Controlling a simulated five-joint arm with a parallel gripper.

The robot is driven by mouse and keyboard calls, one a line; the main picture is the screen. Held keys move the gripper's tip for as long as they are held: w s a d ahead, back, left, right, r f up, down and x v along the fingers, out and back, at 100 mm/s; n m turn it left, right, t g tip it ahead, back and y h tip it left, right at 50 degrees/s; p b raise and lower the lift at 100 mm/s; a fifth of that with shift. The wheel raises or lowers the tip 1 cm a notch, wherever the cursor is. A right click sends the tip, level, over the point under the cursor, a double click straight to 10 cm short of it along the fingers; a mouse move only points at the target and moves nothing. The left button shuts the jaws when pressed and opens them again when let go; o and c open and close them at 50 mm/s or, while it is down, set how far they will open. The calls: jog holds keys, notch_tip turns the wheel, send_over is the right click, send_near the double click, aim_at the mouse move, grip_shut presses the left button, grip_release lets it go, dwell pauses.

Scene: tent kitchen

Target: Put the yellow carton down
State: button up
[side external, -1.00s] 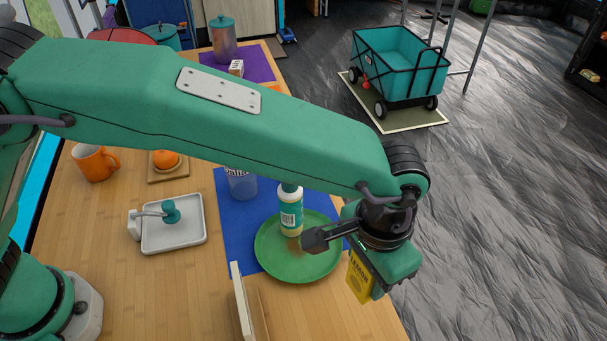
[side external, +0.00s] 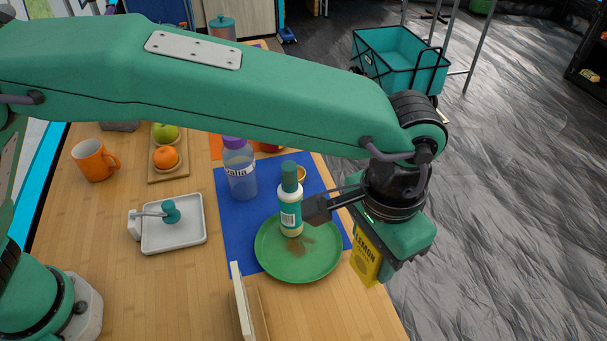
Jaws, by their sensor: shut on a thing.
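The yellow carton (side external: 366,257), marked "LEMON", hangs under my gripper (side external: 376,238) at the right edge of the table. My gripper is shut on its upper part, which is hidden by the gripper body. The carton shows just right of the green plate, near the table's edge; I cannot tell its exact height above the table.
A green plate (side external: 285,265) with a brown smear holds a white bottle with a green cap (side external: 290,205), on a blue mat (side external: 232,208). A clear purple-capped bottle (side external: 240,172) stands behind. A white board (side external: 242,300) stands upright in front. Bare wood (side external: 345,315) lies front right.

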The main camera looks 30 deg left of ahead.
jog(key=r, duration=0.6)
jog(key=shift+w+a, duration=0.25)
jog(key=shift+w, duration=0.15)
jog(key=w+a+n, duration=0.5)
jog(key=w+a, duration=0.4)
jog(key=a, duration=0.4)
jog(key=w+a+n, duration=0.5)
jog(key=w+a, duration=0.5)
jog(key=a, duration=0.4)
jog(key=w+a+n, duration=0.1)
jog(key=a+n, duration=0.5)
jog(key=a, duration=1.3)
jog(key=shift+w+f, duration=0.2)
jog(key=shift+f, duration=10.45)
jog(key=shift+f, duration=0.1)
